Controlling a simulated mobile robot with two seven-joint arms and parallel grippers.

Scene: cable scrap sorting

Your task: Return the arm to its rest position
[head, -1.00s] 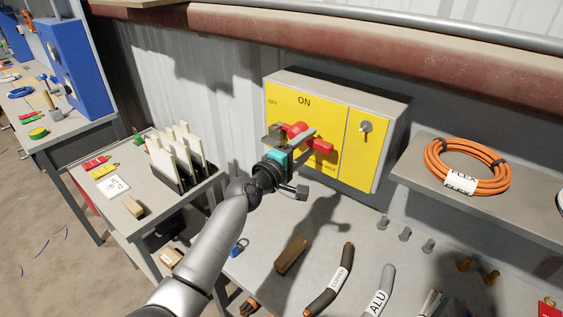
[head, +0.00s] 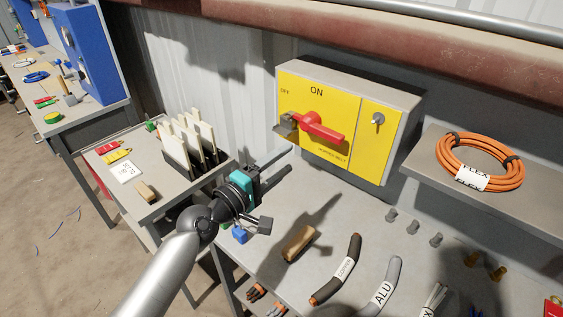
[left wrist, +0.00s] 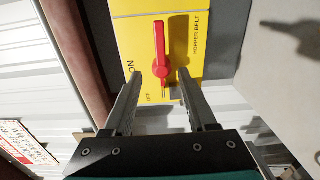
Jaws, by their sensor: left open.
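My left gripper (head: 250,178) is open and empty in the head view, below and to the left of the yellow switch box, clear of it. Its two fingers (left wrist: 157,105) stand apart in the left wrist view, with the box beyond them. The yellow switch box (head: 333,122) on the wall is marked ON, OFF and HOPPER BELT. Its red handle (head: 322,131) lies sideways across the front, tilted down to the right. The handle also shows in the left wrist view (left wrist: 161,55), apart from the fingers. My right gripper is not in view.
The workbench (head: 330,220) holds a wooden block (head: 299,243), a copper cable piece (head: 340,270) and an ALU cable piece (head: 381,288). A rack of pale panels (head: 190,145) stands left of my arm. An orange cable coil (head: 478,160) lies on the right shelf.

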